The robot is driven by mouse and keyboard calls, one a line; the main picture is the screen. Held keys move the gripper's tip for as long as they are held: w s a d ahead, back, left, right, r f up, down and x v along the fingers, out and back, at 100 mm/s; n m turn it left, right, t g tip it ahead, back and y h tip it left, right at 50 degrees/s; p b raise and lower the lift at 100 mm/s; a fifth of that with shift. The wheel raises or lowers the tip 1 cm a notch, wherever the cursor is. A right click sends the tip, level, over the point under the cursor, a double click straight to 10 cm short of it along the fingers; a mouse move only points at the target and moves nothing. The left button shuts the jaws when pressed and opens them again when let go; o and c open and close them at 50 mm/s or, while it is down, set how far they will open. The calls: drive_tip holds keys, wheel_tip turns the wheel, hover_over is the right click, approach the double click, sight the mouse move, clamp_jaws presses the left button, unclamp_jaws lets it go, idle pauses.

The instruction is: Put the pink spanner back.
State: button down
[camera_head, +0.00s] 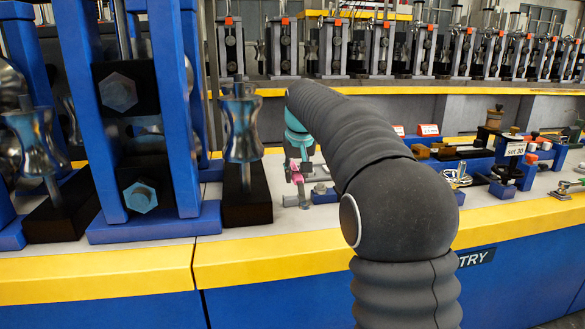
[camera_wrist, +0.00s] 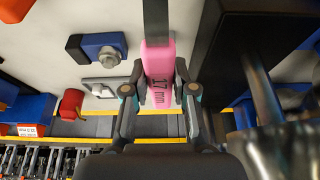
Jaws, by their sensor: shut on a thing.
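The pink spanner (camera_wrist: 159,62) has a pink handle marked 17 mm and a dark grey shaft running to the top edge of the wrist view. My gripper (camera_wrist: 160,92) is shut on the pink handle, with one finger on each side. In the head view the spanner (camera_head: 296,171) shows as a small pink patch at my gripper (camera_head: 299,160), above the light bench top. My arm hides much of the area behind it. I cannot tell which place belongs to the spanner.
A black block (camera_head: 246,196) bearing a metal roller stands left of my gripper, near a blue roll stand (camera_head: 150,228). In the wrist view a dark block (camera_wrist: 232,45) lies close right of the spanner. A blue clamp with a bolt (camera_wrist: 100,47) lies left. Bench top (camera_wrist: 40,50) shows clear there.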

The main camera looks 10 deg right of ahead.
drive_tip(key=shift+s+r, duration=0.1)
drive_tip(key=shift+s, duration=0.05)
drive_tip(key=shift+f, duration=0.25)
drive_tip(key=shift+f+b, duration=2.15)
drive_tip(key=shift+f, duration=1.15)
drive_tip(key=shift+f+b, duration=0.6)
drive_tip(key=shift+f, duration=0.45)
drive_tip(key=shift+c, duration=1.8)
unclamp_jaws()
drive_tip(key=shift+r, duration=0.15)
